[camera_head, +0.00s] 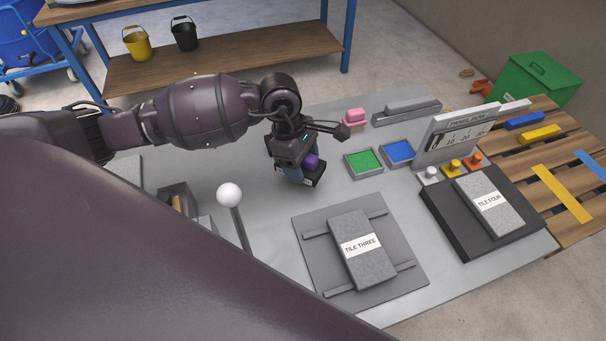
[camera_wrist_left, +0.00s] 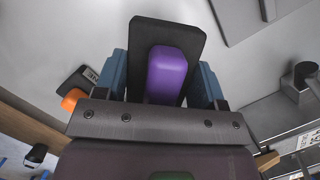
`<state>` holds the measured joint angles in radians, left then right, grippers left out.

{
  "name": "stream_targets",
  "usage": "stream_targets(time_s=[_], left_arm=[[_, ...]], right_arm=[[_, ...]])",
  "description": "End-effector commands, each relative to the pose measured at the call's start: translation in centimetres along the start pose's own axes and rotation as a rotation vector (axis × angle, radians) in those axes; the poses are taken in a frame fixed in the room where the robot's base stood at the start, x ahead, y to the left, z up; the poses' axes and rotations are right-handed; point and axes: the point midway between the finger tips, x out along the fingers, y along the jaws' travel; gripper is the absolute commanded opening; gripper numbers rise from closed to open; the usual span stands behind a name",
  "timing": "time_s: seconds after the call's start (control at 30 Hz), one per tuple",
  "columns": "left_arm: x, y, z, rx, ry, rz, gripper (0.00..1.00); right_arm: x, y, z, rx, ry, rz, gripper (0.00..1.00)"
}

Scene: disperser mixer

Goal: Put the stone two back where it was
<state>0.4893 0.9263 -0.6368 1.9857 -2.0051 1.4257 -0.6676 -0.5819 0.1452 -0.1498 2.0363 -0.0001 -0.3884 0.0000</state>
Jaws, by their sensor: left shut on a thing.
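My left gripper (camera_head: 291,158) is shut on a dark slab-like stone with a purple grip (camera_head: 311,161), above the grey bench top. In the left wrist view, the purple grip (camera_wrist_left: 166,75) sits between the two blue-grey fingers, with the black slab (camera_wrist_left: 168,30) behind it. No label shows on the held stone, so I cannot read whether it is stone two. Another dark stone (camera_wrist_left: 84,74) with an orange grip and a label ending in "NE" lies at the left of the wrist view. My right gripper is not in view.
The tile marked TILE THREE (camera_head: 362,261) lies on a grey plate. TILE FOUR (camera_head: 488,204) lies on a dark base by the panel (camera_head: 456,136). Green (camera_head: 363,161) and blue (camera_head: 399,151) trays stand nearby. A white-knobbed lever (camera_head: 229,195) rises at the front left.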

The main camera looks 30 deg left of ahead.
Motion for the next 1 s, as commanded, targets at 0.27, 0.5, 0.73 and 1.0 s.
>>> stream_targets(time_s=[0.27,0.5,0.73,1.0], left_arm=[[1.6,0.0,-0.4,-0.001,-0.002,0.000,0.38],[4.6,0.0,-1.3,-0.001,-0.001,0.001,0.38],[4.6,0.1,-1.3,0.001,-0.001,0.003,0.38],[5.0,0.0,-1.4,0.000,0.000,0.002,0.74]], right_arm=[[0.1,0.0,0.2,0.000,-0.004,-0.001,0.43],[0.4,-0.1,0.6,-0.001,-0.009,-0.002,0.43],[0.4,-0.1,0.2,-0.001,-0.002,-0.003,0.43],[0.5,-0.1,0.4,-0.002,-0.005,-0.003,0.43]])
